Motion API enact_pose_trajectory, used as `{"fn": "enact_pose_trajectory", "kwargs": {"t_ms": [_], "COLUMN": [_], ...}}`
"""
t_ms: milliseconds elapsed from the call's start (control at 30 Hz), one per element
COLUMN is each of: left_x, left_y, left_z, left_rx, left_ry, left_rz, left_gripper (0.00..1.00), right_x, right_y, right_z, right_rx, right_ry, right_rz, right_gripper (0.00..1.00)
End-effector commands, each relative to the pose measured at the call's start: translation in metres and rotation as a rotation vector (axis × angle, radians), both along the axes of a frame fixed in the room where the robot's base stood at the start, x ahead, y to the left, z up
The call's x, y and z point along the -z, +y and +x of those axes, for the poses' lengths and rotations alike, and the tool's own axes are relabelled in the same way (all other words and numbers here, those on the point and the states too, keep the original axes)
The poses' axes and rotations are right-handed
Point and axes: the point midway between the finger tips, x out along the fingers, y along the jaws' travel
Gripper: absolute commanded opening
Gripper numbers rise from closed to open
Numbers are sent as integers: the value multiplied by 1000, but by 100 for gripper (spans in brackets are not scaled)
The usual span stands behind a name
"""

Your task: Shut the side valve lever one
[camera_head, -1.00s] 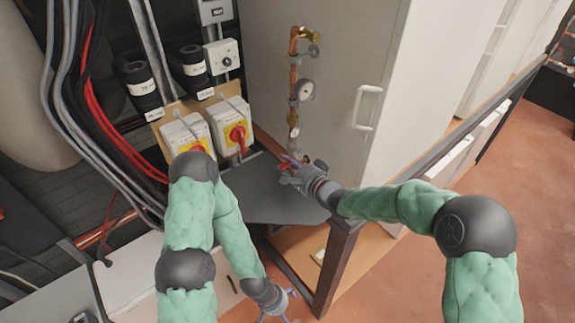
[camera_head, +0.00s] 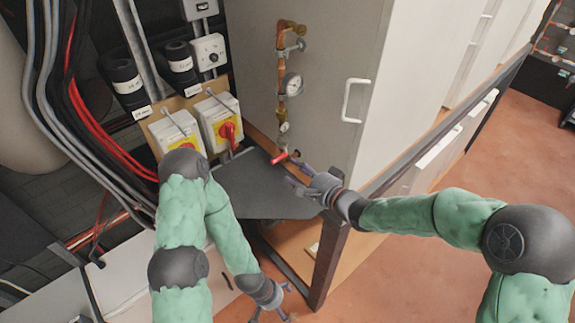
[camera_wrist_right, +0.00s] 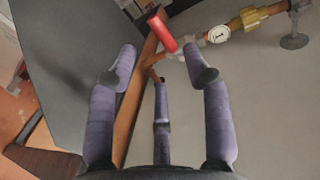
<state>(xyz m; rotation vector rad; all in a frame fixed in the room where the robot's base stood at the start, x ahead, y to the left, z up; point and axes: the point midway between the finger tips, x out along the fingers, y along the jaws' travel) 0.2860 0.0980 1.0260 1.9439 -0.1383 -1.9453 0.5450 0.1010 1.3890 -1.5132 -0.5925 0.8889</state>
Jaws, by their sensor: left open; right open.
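The red lever (camera_head: 279,159) sits low on the copper pipe (camera_head: 281,60) beside the grey cabinet. Its handle points out crosswise to the pipe. The red lever also shows near the top of the right wrist view (camera_wrist_right: 163,33), just beyond my fingers. My right gripper (camera_head: 298,175) is open and empty, a little to the right of and below the lever in the head view, apart from it. The fingers of the right gripper (camera_wrist_right: 160,75) are spread in the wrist view. My left gripper (camera_head: 271,310) is open and empty, low at the bottom of the head view.
A pressure gauge (camera_head: 292,84) is higher on the pipe. Two switch boxes with red knobs (camera_head: 219,122) stand left of it. A dark flat plate (camera_head: 262,190) lies below the lever. The cabinet handle (camera_head: 353,100) is to the right.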

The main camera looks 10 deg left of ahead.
Motion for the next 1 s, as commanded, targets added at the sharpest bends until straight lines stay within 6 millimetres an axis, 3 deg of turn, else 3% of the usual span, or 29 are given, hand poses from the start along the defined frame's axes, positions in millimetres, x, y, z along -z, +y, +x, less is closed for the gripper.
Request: {"fn": "enact_pose_trajectory", "kwargs": {"t_ms": [200,567,667,1000], "left_x": [0,0,0,0], "left_y": [0,0,0,0], "left_z": [0,0,0,0], "left_rx": [0,0,0,0], "left_ry": [0,0,0,0], "left_rz": [0,0,0,0], "left_gripper": [96,96,96,96], "right_x": [-5,-6,-6,-6], "right_y": [-19,-22,-22,-22], "right_z": [-14,-16,-16,-16], "right_rx": [0,-1,-1,-1], "right_ry": [0,-1,-1,0], "right_rz": [0,0,0,0], "right_gripper": [50,50,24,24]}}
